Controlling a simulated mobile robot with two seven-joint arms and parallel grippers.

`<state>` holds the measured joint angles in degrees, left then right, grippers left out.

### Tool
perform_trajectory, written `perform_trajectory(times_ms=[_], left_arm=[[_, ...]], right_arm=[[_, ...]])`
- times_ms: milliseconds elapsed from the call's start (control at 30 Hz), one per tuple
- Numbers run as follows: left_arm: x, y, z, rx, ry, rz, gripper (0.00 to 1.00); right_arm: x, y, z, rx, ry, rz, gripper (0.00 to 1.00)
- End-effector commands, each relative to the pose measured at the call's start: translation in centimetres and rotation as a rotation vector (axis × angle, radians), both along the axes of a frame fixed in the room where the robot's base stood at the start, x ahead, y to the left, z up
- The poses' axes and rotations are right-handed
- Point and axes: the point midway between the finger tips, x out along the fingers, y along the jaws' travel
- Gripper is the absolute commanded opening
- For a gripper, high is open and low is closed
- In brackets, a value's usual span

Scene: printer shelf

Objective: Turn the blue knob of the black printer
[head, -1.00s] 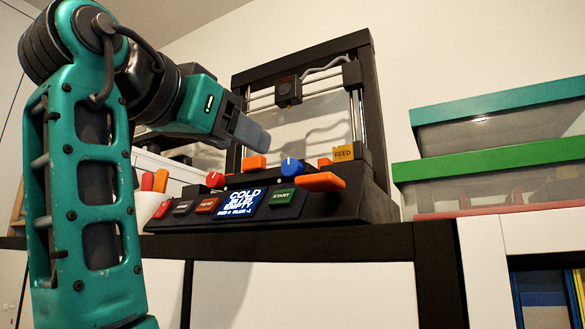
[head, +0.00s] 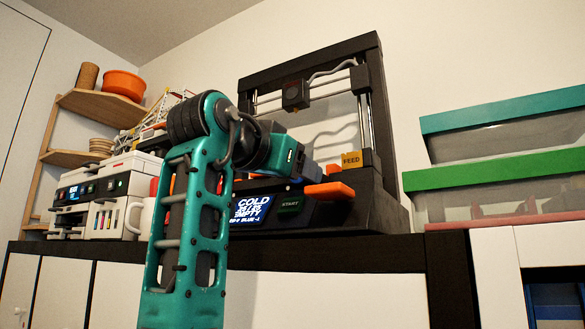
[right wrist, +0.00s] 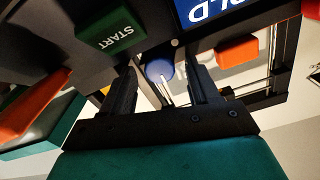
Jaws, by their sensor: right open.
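My right gripper (head: 312,172) is in front of the panel and covers the blue knob in the head view. In the right wrist view the blue knob (right wrist: 158,70) lies between the two open fingers of the right gripper (right wrist: 161,66), with a gap visible on each side. Whether a finger touches it I cannot tell. My left gripper is not in view.
Orange parts sit close to the knob, one at the panel's right end (head: 330,191) and another (right wrist: 236,50) beside a finger. A yellow FEED tag (head: 351,160) is above. A white machine (head: 120,185) and mug (head: 140,216) stand left; lidded bins (head: 500,165) stand right.

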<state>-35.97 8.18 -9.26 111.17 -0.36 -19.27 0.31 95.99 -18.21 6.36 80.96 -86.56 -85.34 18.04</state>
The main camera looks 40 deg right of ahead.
Motion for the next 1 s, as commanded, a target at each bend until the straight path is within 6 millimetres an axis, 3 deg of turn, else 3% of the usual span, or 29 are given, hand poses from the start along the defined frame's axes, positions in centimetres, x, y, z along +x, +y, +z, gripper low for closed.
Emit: perform_trajectory(times_ms=[167, 767, 1000], left_arm=[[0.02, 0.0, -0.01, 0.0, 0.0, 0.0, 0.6], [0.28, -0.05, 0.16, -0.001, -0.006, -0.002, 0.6], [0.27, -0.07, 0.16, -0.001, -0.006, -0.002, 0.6]], right_arm=[[0.02, 0.0, -0.03, 0.0, 0.0, 0.0, 0.6], [0.0, 0.06, -0.01, 0.0, 0.0, 0.001, 0.04], [-0.03, 0.03, -0.01, 0.04, -0.098, 0.001, 0.04]])
